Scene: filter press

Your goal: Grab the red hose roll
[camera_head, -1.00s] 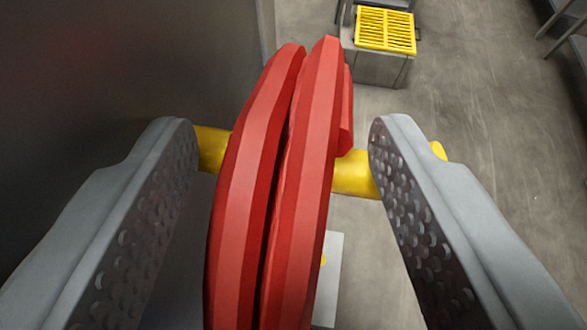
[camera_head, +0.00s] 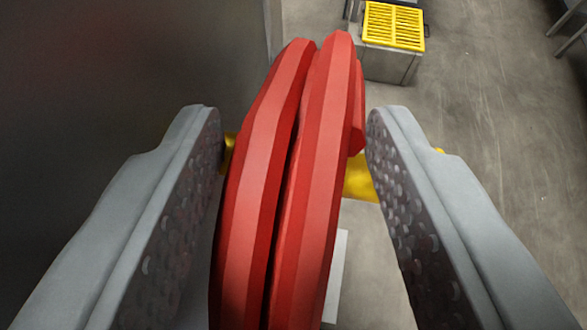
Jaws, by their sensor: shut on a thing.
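The red hose roll (camera_head: 290,200) stands on edge in the middle of the view, as two thick faceted red rings side by side. My gripper (camera_head: 295,135) has one grey dimpled finger on each side of the roll. The fingers are closed in on it; the left finger is close against its left side, while a narrow gap shows at the right near the tip. A yellow peg (camera_head: 360,178) shows on both sides of the roll, partly hidden by the fingers. The lower part of the roll runs out of view.
A dark grey wall or panel (camera_head: 100,70) fills the left. A grey box with a yellow slatted top (camera_head: 393,27) stands on the floor at the back. A pale block (camera_head: 338,270) shows below the roll. The concrete floor (camera_head: 490,130) at the right is open.

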